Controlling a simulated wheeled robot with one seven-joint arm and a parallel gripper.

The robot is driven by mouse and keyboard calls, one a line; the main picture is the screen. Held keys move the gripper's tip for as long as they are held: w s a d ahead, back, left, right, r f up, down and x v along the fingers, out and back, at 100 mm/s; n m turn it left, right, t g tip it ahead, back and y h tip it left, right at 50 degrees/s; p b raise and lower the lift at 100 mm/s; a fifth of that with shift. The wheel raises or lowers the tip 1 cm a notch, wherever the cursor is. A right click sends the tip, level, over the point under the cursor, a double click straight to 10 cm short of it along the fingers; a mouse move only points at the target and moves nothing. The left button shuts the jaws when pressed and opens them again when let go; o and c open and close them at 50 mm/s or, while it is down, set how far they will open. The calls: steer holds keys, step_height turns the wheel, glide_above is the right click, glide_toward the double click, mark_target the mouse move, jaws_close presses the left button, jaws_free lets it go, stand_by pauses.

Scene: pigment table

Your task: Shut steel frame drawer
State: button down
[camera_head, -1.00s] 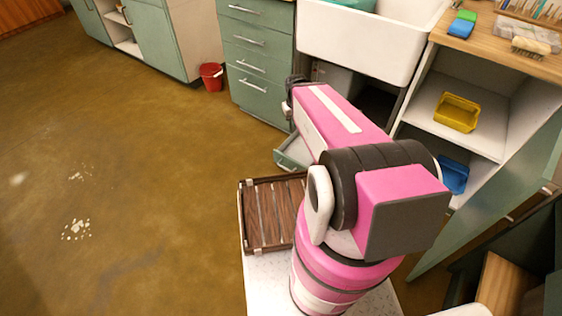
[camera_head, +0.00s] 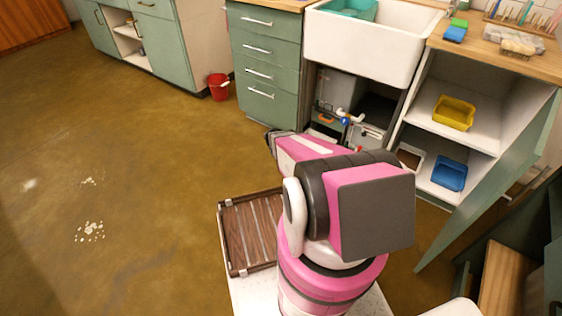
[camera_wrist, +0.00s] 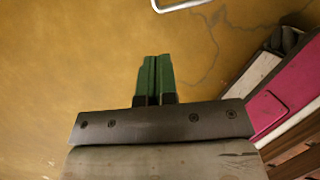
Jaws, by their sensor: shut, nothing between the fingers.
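My gripper shows in the wrist view as two green fingers (camera_wrist: 155,60) pressed together with nothing between them, above the brown floor. In the head view its dark wrist end is at the left of my pink arm, and the fingertips are hidden. A bent metal bar (camera_wrist: 180,7), perhaps a drawer handle, cuts into the top edge of the wrist view, beyond and apart from the fingertips. The drawer under the sink is not clearly visible now; my arm covers that area in the head view. How far it stands open cannot be told.
A green drawer unit (camera_head: 262,72) stands left of the white sink (camera_head: 362,47). Loose items fill the open space under the sink. Right are shelves with a yellow bin (camera_head: 454,113) and blue bin (camera_head: 449,174).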

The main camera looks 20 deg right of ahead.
steer(key=shift+n, duration=0.3)
steer(key=x, duration=0.4)
steer(key=w+d+x, duration=0.1)
steer(key=x, duration=0.6)
steer(key=shift+w+d, duration=0.3)
steer(key=shift+w, duration=0.1)
steer(key=shift+w+d+r, duration=0.1)
steer(key=shift+w+d, duration=0.25)
steer(key=shift+d, duration=0.2)
steer(key=shift+d, duration=0.1)
steer(key=w+d, duration=1.6)
steer(key=d, duration=0.5)
steer(key=shift+w, duration=0.3)
steer(key=shift+a, duration=0.1)
